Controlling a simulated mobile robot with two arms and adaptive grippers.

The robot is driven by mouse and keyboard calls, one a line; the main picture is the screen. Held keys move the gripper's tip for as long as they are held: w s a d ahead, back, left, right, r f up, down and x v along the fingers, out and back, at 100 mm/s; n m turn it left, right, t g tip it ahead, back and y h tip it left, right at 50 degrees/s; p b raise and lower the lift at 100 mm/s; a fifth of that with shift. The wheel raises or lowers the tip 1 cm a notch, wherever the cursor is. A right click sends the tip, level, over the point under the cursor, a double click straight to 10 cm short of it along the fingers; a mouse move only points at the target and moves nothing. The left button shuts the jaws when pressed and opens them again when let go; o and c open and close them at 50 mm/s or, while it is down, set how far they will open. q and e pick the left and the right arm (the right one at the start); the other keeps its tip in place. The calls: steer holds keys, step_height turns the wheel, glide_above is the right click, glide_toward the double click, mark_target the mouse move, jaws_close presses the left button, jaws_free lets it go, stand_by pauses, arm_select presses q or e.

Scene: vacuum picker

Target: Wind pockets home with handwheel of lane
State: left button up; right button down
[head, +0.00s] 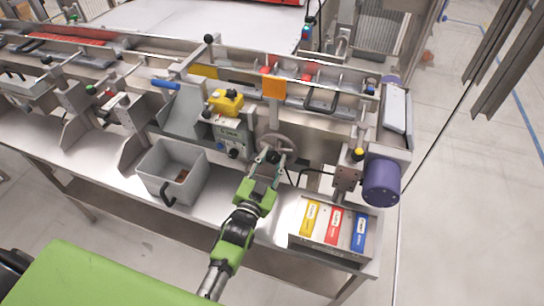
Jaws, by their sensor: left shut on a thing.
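The lane (195,68) is a long steel machine running from the upper left to the right. A grey handwheel (283,141) sits on its front, right of a small control box with knobs. My left gripper (270,161) reaches up from below and is shut at the lower left of the handwheel, apparently on its dark knob; the fingers partly hide what they hold. The pockets cannot be told apart clearly among the lane's parts. My right gripper is not in view.
A grey bin (172,172) with a black handle stands left of my gripper. A tray with yellow, red and blue labelled blocks (333,226) lies to the right, below a purple motor (381,183). An orange plate (273,88) stands above the handwheel.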

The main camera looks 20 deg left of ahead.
arm_select(q)
steer(key=shift+r+n+p, duration=0.15)
steer(key=shift+n+p, duration=0.25)
steer(key=shift+n, duration=1.4)
steer(key=o, duration=1.1)
steer(key=shift+w, duration=0.1)
steer(key=shift+s+f, duration=0.2)
steer(key=shift+s, duration=0.3)
steer(key=s, duration=1.1)
steer(key=shift+a+r, duration=0.1)
steer(key=shift+a, duration=0.1)
